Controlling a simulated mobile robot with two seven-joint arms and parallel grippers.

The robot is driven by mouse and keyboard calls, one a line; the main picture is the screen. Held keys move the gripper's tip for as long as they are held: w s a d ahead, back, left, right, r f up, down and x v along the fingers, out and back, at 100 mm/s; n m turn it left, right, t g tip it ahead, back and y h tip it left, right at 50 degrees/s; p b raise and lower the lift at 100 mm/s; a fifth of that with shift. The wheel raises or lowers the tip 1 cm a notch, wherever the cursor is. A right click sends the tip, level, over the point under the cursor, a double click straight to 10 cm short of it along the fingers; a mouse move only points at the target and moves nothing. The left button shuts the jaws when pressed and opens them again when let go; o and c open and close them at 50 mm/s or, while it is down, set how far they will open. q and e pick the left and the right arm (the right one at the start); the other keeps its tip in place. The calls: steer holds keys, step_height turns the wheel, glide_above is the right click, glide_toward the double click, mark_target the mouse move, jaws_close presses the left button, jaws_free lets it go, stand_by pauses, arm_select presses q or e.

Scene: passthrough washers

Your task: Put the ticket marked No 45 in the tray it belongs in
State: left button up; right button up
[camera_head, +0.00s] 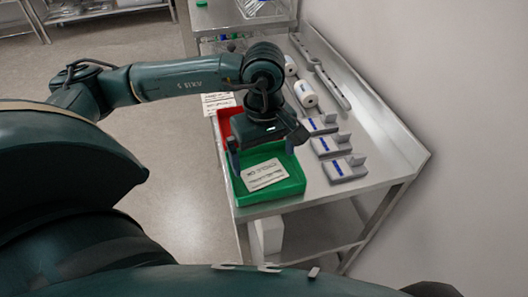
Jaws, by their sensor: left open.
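A white ticket (264,174) with dark print lies in the green tray (287,189) at the near end of the steel table. Its print is too small to read, so I cannot tell if it is No 45. My left gripper (262,158) is open and empty above the green tray, at the ticket's far side, fingers pointing down. A red tray (224,127) stands behind the green one, mostly hidden by my left arm. More white printed papers (217,102) show at the table's left edge, beyond the red tray. My right gripper is not in view.
Several grey blocks with blue labels (345,167) stand in a row right of the trays. White rolls (305,94) lie behind them, and a long grey fixture (322,73) runs along the table's right side. A wall closes off the right.

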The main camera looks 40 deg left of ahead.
arm_select(q)
step_height(320, 180, up, 13)
steer(key=shift+b, duration=0.3)
